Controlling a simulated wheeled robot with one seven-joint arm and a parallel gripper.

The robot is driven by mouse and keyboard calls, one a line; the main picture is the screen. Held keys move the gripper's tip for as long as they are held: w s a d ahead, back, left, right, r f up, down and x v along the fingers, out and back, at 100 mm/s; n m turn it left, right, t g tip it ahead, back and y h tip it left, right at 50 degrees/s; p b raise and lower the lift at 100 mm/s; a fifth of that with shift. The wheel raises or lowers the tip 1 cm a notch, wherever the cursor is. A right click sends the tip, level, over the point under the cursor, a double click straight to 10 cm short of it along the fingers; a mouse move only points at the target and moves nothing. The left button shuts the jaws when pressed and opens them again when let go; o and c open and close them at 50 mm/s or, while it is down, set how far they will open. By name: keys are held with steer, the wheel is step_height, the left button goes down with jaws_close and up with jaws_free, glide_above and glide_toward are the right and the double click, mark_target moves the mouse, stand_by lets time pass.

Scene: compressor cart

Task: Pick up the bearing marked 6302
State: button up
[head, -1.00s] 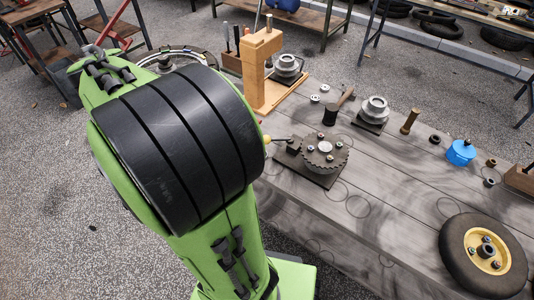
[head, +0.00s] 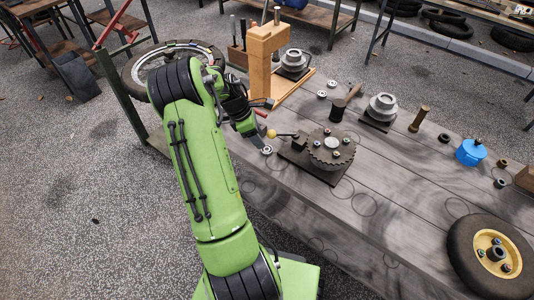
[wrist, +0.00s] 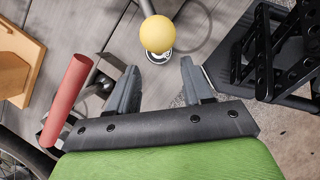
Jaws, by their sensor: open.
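Small ring-shaped bearings lie on the cart top. One bearing (head: 267,150) is near the left edge, beside the gear fixture. Two others, a nearer bearing (head: 322,95) and a farther bearing (head: 333,84), lie by the wooden press. No marking is legible, so I cannot tell which is 6302. My gripper (head: 254,132) hangs over the cart's left edge, open and empty. In the wrist view, a bearing (wrist: 159,58) shows just beyond the open fingertips (wrist: 158,68), partly hidden by a yellow ball knob (wrist: 157,33).
The gear fixture (head: 330,148) has a lever ending in the yellow knob (head: 271,133), close to my gripper. A red handle (wrist: 68,95) is left of my fingers. The wooden press (head: 261,65) stands behind. A wheel (head: 460,250) and blue pot (head: 470,151) are at right.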

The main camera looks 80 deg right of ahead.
mark_target(266, 149)
steer(key=b+x, duration=0.2)
steer(key=x, duration=0.4)
steer(key=shift+d+f, duration=0.1)
steer(key=shift+f, duration=0.05)
steer(key=c, duration=0.7)
